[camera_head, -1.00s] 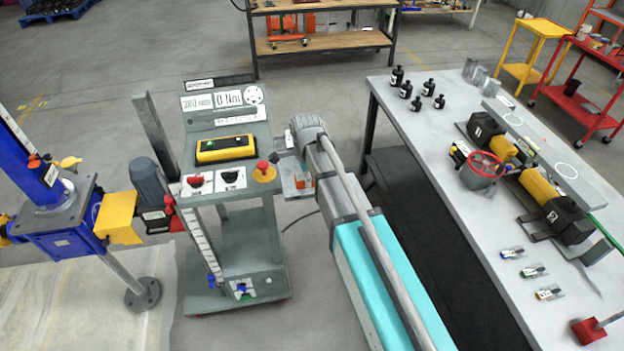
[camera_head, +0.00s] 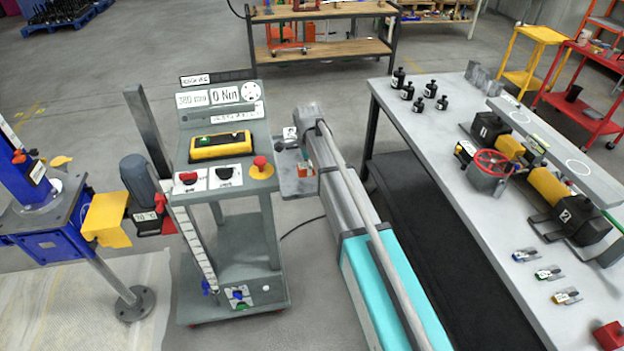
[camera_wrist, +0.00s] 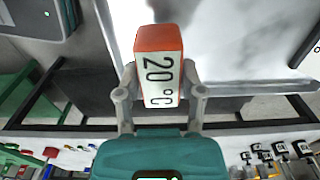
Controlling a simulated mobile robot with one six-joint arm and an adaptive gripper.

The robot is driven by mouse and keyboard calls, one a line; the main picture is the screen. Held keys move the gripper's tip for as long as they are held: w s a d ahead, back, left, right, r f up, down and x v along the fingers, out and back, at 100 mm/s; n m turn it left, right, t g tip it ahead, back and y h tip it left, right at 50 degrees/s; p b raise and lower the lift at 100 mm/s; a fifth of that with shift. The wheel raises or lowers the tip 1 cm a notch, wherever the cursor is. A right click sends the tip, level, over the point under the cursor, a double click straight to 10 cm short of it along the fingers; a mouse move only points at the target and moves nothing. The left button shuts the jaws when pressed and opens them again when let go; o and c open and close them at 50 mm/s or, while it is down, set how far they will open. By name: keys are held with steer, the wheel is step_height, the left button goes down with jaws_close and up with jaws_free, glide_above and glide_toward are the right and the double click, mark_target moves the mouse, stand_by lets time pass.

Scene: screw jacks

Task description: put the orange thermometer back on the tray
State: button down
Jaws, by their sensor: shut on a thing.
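The orange thermometer (camera_wrist: 158,65) is a small block with an orange top and a white face reading "20 °C". In the wrist view it is between the two fingers of my gripper (camera_wrist: 160,98), which is shut on it. In the head view a small bit of orange (camera_head: 304,168) shows beside the end of my arm, which hides most of the gripper. A small grey tray (camera_head: 296,188) juts from the right side of the grey cart, below and beside that spot. I cannot tell whether the thermometer touches it.
The grey cart (camera_head: 238,215) carries a yellow device (camera_head: 221,146), knobs and a red button. A blue screw jack (camera_head: 60,220) stands at the left. Open floor lies behind the cart.

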mark_target(308, 181)
steer(key=shift+w+f, duration=0.2)
stand_by(0.3)
steer(key=shift+w+f+b, duration=0.45)
steer(key=shift+f+b, duration=0.3)
steer(key=shift+b, duration=0.1)
steer(key=shift+f+b, duration=1.2)
steer(key=shift+f, duration=0.05)
steer(key=shift+f, duration=0.15)
steer(key=shift+c, duration=1)
jaws_free()
steer(key=shift+r, duration=0.2)
step_height(308, 181, up, 12)
steer(key=p, duration=1.2)
